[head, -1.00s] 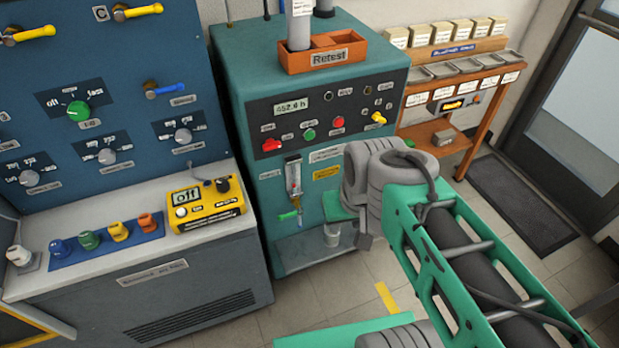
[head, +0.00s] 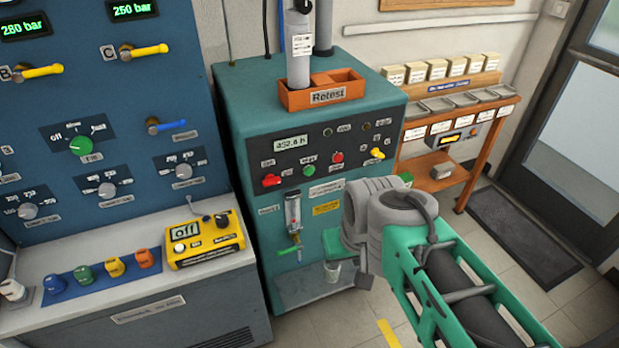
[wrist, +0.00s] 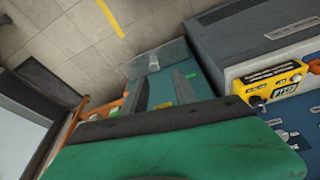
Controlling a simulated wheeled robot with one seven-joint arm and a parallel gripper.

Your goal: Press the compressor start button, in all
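The teal compressor cabinet (head: 229,107) stands in the middle of the head view. Its dark front panel carries a green button (head: 308,170), a red button (head: 337,157) above right of it, a red knob (head: 271,180) at the left and a yellow handle (head: 377,153) at the right. The small labels are too blurred to read, so I cannot confirm which is start. The panel buttons are unobstructed. My grey and green arm stands in front of the cabinet's lower right.
An orange "Retest" bin (head: 327,97) holding a grey cylinder (head: 299,50) sits on the cabinet. A bench with a yellow box (head: 205,240) reading "off" stands left, below a blue valve panel (head: 60,110). A wooden rack (head: 440,165) is at right. Floor shows beyond my arm.

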